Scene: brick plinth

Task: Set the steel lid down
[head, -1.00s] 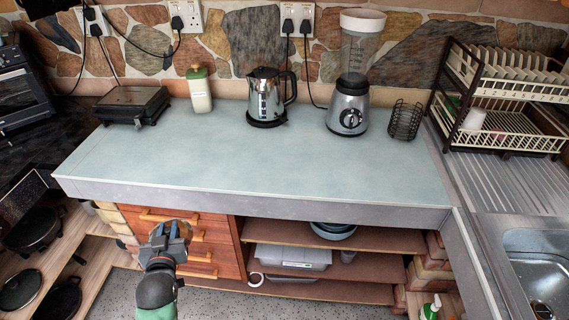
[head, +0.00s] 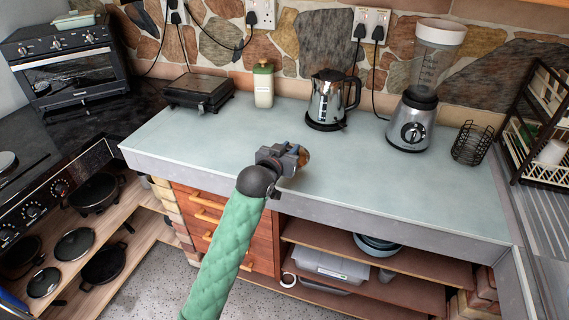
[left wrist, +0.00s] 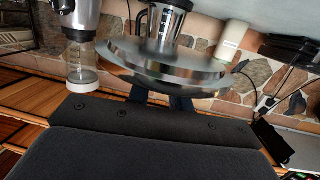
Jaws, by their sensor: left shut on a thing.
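The steel lid (left wrist: 165,65) is a shiny round disc seen nearly edge-on in the left wrist view, just beyond my left gripper's fingers (left wrist: 162,98). The left gripper is shut on it. In the head view my left gripper (head: 290,158) is over the front part of the pale counter (head: 220,140). A small brownish rounded bit (head: 304,157) shows at its tip, and I cannot tell whether it belongs to the lid. The lid's disc is not clear in the head view. My right gripper is out of view.
The kettle (head: 328,100), cream bottle (head: 263,85) and black grill (head: 199,91) stand along the back. The blender (head: 412,125) and wire basket (head: 472,143) are at the right. The counter's middle and left front are clear.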

